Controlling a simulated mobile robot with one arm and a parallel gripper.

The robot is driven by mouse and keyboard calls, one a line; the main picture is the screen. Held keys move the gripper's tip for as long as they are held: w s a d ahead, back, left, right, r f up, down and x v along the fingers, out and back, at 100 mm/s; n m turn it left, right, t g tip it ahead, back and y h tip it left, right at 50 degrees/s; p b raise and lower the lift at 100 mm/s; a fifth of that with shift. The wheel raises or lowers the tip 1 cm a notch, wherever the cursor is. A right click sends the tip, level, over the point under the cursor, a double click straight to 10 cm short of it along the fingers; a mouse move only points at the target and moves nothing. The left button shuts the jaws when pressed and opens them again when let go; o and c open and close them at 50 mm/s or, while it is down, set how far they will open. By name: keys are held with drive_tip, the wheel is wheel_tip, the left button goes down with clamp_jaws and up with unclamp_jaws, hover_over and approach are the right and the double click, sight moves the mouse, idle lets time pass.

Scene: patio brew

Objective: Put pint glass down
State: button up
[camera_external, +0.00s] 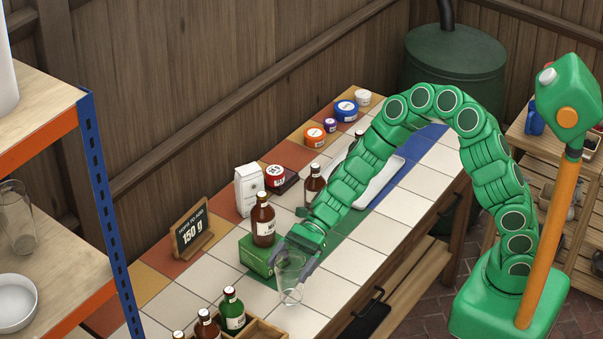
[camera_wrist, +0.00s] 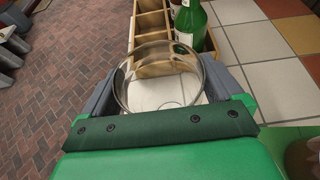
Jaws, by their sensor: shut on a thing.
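The clear pint glass (camera_external: 291,279) is upright between the fingers of my gripper (camera_external: 294,262), at the front edge side of the tiled counter. In the wrist view the glass (camera_wrist: 165,78) shows from above, its round rim between the two grey fingers. My gripper (camera_wrist: 165,95) is shut on it. The glass's base is at or just above the white tiles; I cannot tell whether it touches them.
A wooden crate (camera_external: 262,331) with bottles stands close by; a green bottle (camera_wrist: 189,24) is in it. A green box (camera_external: 256,256), a brown bottle (camera_external: 263,220) and a chalkboard sign (camera_external: 192,236) stand behind the glass. White tiles (camera_external: 345,262) to its right are clear.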

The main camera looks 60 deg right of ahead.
sight(281, 285)
drive_tip(key=shift+w+a+f, duration=0.15)
drive_tip(key=shift+f, duration=1.65)
drive_tip(key=o, duration=1.4)
drive_tip(key=shift+f, duration=0.1)
drive_tip(key=shift+d+r, duration=0.35)
drive_tip(key=shift+d, duration=0.2)
drive_tip(key=v, duration=1.1)
drive_tip(key=shift+f, duration=0.1)
